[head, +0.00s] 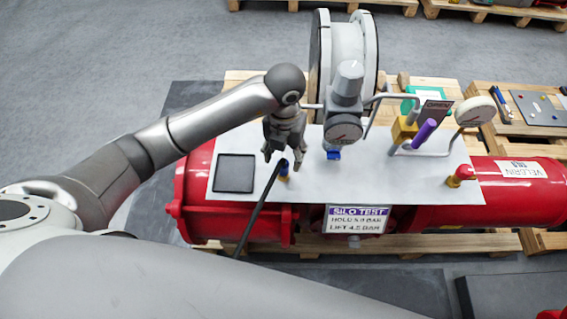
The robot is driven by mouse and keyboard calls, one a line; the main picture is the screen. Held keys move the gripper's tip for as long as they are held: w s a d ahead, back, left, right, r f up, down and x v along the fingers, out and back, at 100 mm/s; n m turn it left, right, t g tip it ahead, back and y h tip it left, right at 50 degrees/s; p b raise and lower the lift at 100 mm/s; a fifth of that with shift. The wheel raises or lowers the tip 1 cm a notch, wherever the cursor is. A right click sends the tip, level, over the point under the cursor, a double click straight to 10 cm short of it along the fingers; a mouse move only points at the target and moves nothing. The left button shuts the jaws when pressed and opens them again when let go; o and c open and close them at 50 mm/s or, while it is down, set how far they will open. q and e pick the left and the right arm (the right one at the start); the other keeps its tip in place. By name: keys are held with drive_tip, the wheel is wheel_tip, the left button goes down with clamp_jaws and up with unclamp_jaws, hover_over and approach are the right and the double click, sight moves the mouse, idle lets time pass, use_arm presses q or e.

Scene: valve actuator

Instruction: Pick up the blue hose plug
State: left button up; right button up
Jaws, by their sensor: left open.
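A small blue plug (284,167) stands upright on a brass-coloured fitting on the white plate (400,185), with the end of a black hose (258,210) at it. I cannot tell exactly how the hose and plug join. Another small blue part (333,154) sits below the round gauge. My left gripper (283,158) is open with its fingers pointing down, just above and around the top of the blue plug as seen from here. I cannot tell whether they touch it. My right gripper is not in view.
The plate lies on a red actuator (520,184) on wooden pallets. A regulator with a gauge (346,128) stands close right of the gripper, before a large flange (342,50). A black square pad (234,173) lies left. A purple handle (424,134) and another gauge (475,111) stand right.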

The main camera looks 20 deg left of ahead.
sight(283, 160)
use_arm(q)
drive_tip(key=shift+f, duration=0.45)
drive_tip(key=shift+w+f, duration=0.1)
drive_tip(key=shift+f, duration=0.15)
drive_tip(key=f+p, duration=0.1)
drive_tip(key=f, duration=0.3)
drive_tip(key=shift+a+f+p, duration=0.2)
drive_tip(key=shift+p, duration=0.15)
drive_tip(key=shift+f, duration=0.2)
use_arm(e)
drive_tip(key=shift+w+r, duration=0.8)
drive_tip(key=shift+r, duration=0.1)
use_arm(q)
drive_tip(key=c, duration=0.4)
clamp_jaws()
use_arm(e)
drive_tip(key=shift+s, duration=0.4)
